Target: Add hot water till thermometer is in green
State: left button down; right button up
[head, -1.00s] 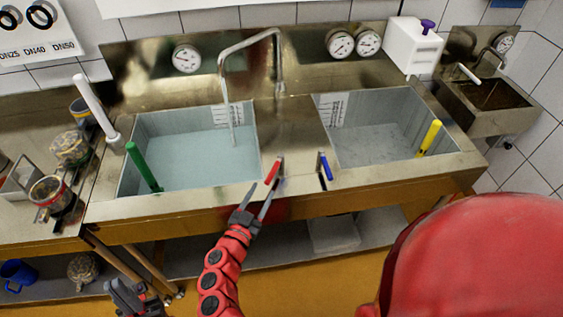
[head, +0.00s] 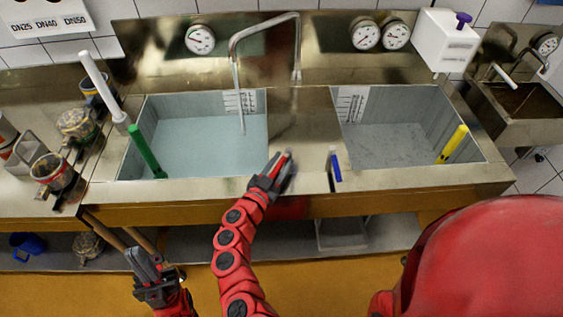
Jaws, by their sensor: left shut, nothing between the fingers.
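The left basin (head: 203,148) holds pale blue water. A thin stream (head: 238,105) falls into it from the bent metal tap (head: 265,22). A round dial (head: 200,39) hangs on the back panel above this basin; its needle and colours are too small to read. A red lever (head: 288,157) stands on the ledge between the basins, mostly hidden by my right gripper (head: 279,165). Its fingers are at the lever; I cannot tell whether they are closed on it. A blue lever (head: 335,167) stands to its right. My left gripper (head: 143,262) is shut and empty, low in front of the counter.
The right basin (head: 398,147) also holds some liquid, with a yellow stick (head: 453,143) in it. Two more dials (head: 365,35) and a white container (head: 445,42) are at the back right. Jars (head: 54,171) crowd the left counter.

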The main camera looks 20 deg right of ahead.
grip_shut()
dwell(1.1)
